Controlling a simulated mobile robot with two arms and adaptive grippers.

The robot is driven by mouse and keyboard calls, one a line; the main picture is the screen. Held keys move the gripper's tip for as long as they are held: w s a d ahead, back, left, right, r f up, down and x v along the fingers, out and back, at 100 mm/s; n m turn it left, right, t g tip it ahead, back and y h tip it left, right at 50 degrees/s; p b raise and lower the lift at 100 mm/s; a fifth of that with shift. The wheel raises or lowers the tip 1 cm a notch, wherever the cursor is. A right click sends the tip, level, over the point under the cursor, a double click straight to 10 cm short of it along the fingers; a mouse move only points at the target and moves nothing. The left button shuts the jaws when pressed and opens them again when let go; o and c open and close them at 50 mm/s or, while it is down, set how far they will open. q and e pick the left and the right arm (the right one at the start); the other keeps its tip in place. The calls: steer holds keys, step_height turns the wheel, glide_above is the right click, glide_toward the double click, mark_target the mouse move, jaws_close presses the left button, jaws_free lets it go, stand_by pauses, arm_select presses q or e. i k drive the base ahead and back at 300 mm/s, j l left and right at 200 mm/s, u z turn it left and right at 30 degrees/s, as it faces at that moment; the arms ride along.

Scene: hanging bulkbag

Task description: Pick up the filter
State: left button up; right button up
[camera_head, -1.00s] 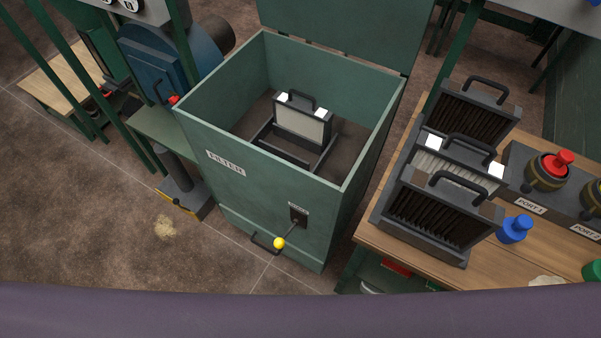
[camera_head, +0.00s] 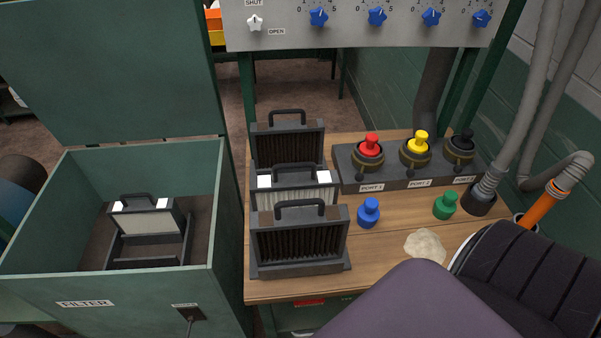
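A filter (camera_head: 147,221) with a pale pleated face, white corner tabs and a dark top handle sits upright in a dark frame inside the open green box marked FILTER (camera_head: 86,304). Three more filters stand one behind another in a dark rack on the wooden bench. The front one (camera_head: 300,234) and the back one (camera_head: 284,147) have dark brown pleats. The middle one (camera_head: 296,188) has a pale face and white corner tabs, and the front one partly hides it. Neither of my grippers is in view.
The box's lid (camera_head: 106,70) stands raised behind it. A port block (camera_head: 412,172) with red, yellow and black plugs is right of the rack. A knob panel (camera_head: 345,40) hangs above.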

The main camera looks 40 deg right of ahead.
mark_target(265, 190)
steer(key=k+l, duration=0.3)
steer(key=l, duration=0.2)
steer(key=k+l+u, duration=0.1)
steer(key=k+l, duration=0.2)
steer(key=l, duration=0.2)
